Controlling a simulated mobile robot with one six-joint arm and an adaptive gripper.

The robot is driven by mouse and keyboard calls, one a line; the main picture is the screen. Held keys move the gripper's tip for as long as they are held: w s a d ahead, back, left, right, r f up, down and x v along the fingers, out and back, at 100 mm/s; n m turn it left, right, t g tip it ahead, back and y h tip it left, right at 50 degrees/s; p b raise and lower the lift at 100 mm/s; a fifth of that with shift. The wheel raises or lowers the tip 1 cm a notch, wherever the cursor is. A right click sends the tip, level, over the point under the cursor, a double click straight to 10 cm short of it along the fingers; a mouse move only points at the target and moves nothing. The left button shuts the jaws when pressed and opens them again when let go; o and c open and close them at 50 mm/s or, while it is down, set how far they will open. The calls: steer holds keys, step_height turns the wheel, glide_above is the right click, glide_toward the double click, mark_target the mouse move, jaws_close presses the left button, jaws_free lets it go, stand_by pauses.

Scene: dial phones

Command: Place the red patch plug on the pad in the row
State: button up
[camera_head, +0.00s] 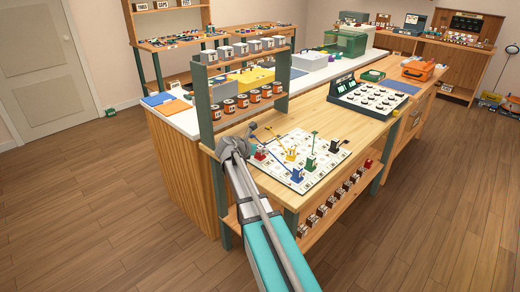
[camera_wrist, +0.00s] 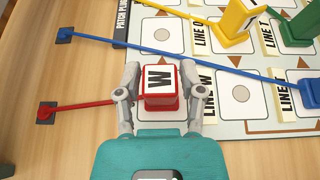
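The red patch plug (camera_wrist: 161,82), marked W, sits between the fingers of my gripper (camera_wrist: 160,84) in the wrist view. The fingers close against both its sides. A red cord runs left from it to a dark socket (camera_wrist: 47,111). The plug is over the left column of the white board (camera_wrist: 222,128), left of a LINE W label (camera_wrist: 202,82). I cannot tell whether it touches the board. The pad under it is hidden. In the head view the red plug (camera_head: 260,155) shows just right of my gripper (camera_head: 246,146).
A blue cord crosses the board to a blue plug (camera_wrist: 311,92). Yellow (camera_wrist: 236,24) and green (camera_wrist: 299,27) plugs stand on the far row. A bare round pad (camera_wrist: 240,94) lies right of LINE W. A shelf rack (camera_head: 203,105) with jars rises behind my gripper; a console (camera_head: 371,100) stands farther right.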

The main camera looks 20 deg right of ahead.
steer(key=shift+o, duration=0.8)
steer(key=shift+r, duration=0.15)
steer(key=shift+r, duration=0.1)
steer(key=p+v, duration=0.5)
steer(key=v, duration=0.7)
